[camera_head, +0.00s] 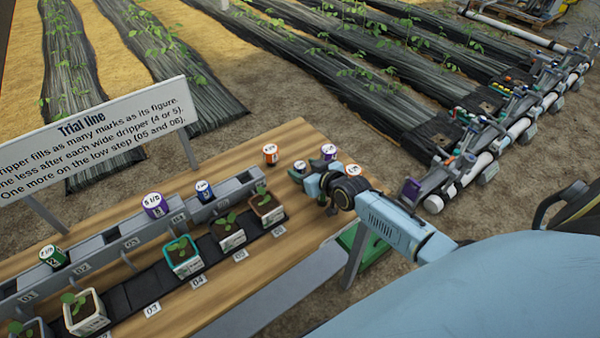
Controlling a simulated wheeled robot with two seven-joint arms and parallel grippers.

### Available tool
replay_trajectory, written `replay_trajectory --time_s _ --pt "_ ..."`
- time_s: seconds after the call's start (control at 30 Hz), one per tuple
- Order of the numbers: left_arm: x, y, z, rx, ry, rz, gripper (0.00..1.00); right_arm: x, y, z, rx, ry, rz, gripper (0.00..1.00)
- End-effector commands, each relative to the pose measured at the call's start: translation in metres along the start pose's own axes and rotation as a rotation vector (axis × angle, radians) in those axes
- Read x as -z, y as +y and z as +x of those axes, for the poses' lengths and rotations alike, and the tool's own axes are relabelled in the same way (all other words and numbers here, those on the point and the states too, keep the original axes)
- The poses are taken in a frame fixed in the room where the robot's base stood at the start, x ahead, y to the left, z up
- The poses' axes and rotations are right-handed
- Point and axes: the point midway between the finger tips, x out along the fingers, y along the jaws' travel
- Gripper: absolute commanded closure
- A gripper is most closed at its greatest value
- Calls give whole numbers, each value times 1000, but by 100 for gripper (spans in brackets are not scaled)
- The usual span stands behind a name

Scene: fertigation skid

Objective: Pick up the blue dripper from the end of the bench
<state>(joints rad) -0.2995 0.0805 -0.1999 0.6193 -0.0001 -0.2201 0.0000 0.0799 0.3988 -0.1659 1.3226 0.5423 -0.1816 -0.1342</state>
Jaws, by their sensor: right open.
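Another blue dripper (205,191) sits in the grey rail further left. My right gripper (314,182) is at the end of the bench, just right of the white-topped dripper. It is open, with nothing visible between its fingers; whether it touches that dripper I cannot tell. My left gripper is out of view.
Potted seedlings (185,260) line the numbered grey rail (130,243). A "Trial line" sign (95,140) stands at the left.

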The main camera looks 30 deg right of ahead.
Motion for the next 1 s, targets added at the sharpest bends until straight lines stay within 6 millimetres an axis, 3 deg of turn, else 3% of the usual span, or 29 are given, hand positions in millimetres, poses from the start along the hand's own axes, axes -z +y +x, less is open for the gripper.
replay_trajectory --time_s 0.07,0.43,0.73,1.0 --pt "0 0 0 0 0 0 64 0 0 0 0 0 0 43" --pt "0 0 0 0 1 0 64 0 0 0 0 0 0 90" --pt "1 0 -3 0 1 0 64 6 0 -3 1 2 0 91" --pt "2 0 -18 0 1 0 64 54 0 -22 1 5 1 91"
